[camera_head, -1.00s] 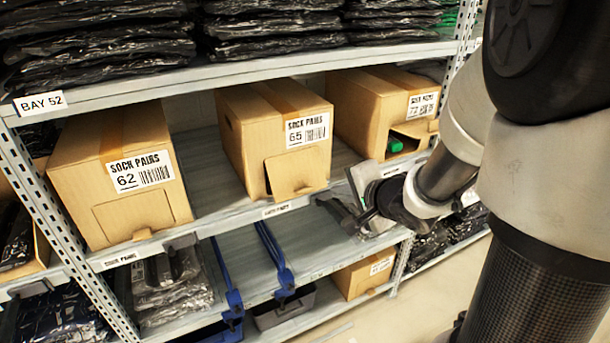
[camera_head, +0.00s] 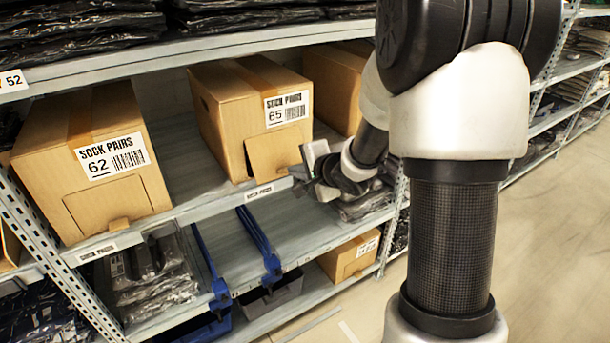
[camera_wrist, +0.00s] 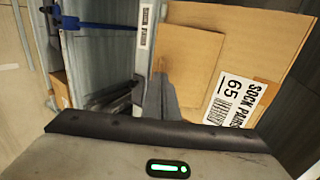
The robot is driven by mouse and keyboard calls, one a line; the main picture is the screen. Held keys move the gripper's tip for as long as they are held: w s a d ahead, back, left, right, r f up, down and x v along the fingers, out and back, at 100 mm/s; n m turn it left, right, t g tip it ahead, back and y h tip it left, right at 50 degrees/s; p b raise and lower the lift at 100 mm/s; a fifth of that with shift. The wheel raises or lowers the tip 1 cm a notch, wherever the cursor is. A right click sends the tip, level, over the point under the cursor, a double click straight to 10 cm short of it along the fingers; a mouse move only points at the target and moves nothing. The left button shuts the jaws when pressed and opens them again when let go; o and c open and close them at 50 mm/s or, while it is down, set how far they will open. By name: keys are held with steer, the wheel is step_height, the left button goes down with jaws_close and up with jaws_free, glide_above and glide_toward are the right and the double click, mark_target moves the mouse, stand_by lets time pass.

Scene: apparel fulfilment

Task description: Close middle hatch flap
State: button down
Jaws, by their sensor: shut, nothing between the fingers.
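The middle sock box (camera_head: 225,115), labelled 65, stands on the middle shelf. Its cardboard hatch flap (camera_head: 272,158) is at the lower front and stands out at an angle, leaving a dark gap at its left side. My gripper (camera_head: 298,183) is shut and empty, just right of and below the flap, near the shelf edge. In the wrist view the grey fingers (camera_wrist: 157,92) lie beside the flap (camera_wrist: 192,62), close to its lower edge. I cannot tell whether they touch it. Box 65 (camera_wrist: 265,60) fills the right of that view.
Box 62 (camera_head: 90,165) stands to the left with its front panel flush. Another box (camera_head: 335,85) at the right is partly hidden by my arm. The shelf lip (camera_head: 215,200) runs below the boxes. Blue-sided dividers (camera_head: 258,245) and bagged clothes (camera_head: 150,275) are underneath.

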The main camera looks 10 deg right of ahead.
mark_target(281, 154)
steer(key=shift+w+a+f, duration=0.2)
steer(key=shift+w+f, duration=0.05)
steer(key=shift+w, duration=0.2)
steer(key=shift+f, duration=0.15)
steer(key=shift+w+a+f+t+y+b, duration=0.25)
steer(key=shift+w+f+t+b, duration=0.6)
steer(key=shift+b, duration=1.5)
steer(key=shift+w+a+f+t+y+b, duration=0.25)
steer(key=shift+w+f+t+b, duration=0.6)
steer(key=shift+b, duration=1.55)
steer(key=shift+w+a+f+t+y+b, duration=0.25)
steer(key=shift+w+f+t+b, duration=0.55)
steer(key=shift+b, duration=1.55)
steer(key=shift+s+f, duration=0.15)
steer(key=shift+f, duration=0.05)
steer(key=shift+s+f, duration=0.1)
